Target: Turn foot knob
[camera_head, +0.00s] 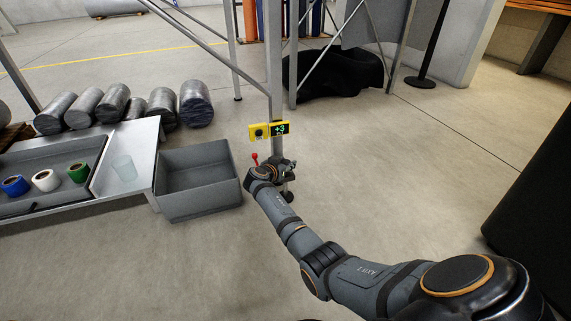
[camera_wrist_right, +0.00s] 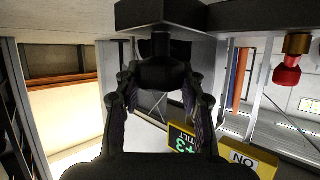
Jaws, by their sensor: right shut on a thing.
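My right gripper (camera_head: 286,170) is at the base of the gantry's grey leg (camera_head: 277,100). In the right wrist view its two fingers (camera_wrist_right: 160,84) are closed around the sides of a black foot knob (camera_wrist_right: 161,68), under a dark block. In the head view the gripper and wrist mostly hide the knob, and a dark round foot (camera_head: 287,196) shows just below. A yellow-framed display (camera_head: 280,128) on the leg reads +3 in green; the right wrist view shows it (camera_wrist_right: 184,140) with the word TILT. My left gripper is not in view.
A red-tipped part (camera_head: 255,158) stands close left of my right wrist. A grey open bin (camera_head: 197,205) and a bench with tape rolls (camera_head: 45,180) are farther left. Metal cylinders (camera_head: 196,104) lie behind. The floor to the right is clear up to a dark mass.

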